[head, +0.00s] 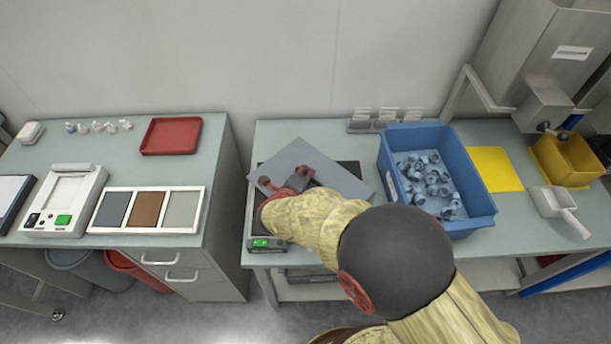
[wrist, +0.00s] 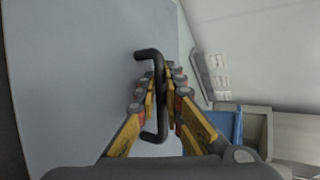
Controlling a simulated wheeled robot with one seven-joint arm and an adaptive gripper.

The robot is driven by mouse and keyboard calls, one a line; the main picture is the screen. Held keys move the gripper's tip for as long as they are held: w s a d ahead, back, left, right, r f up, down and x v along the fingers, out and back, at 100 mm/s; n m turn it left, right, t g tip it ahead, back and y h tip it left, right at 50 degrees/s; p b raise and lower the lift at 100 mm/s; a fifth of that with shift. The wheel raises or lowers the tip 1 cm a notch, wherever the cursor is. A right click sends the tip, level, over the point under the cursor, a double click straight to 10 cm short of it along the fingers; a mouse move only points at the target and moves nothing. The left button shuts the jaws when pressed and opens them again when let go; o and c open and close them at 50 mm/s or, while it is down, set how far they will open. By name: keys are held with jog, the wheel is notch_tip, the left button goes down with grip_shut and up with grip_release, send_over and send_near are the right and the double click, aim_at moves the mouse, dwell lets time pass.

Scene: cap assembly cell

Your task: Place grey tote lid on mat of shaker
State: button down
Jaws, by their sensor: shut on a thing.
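The grey tote lid (head: 298,151) is a flat plate over the shaker (head: 264,244), turned at an angle to it. The dark mat (head: 350,168) of the shaker shows past the lid's edge; the lid hides most of it. In the wrist view the lid (wrist: 75,70) fills the left side, with a black bar handle (wrist: 147,54) on it. My gripper (wrist: 163,85) is shut on this handle; it also shows in the head view (head: 287,184), partly behind my arm. I cannot tell whether the lid touches the mat.
A blue tote (head: 470,190) with several grey-blue caps stands close to the right of the lid. Small card holders (head: 385,117) stand behind. A yellow mat (head: 493,168), yellow bin (head: 567,166) and scoop (head: 556,203) are farther right. A gap separates the left bench with its red tray (head: 171,136).

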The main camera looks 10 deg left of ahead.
jog(key=c, duration=2)
grip_release()
jog(key=shift+o, duration=0.4)
jog(key=shift+r, duration=0.1)
jog(key=p+v, duration=0.3)
jog(key=v, duration=0.9)
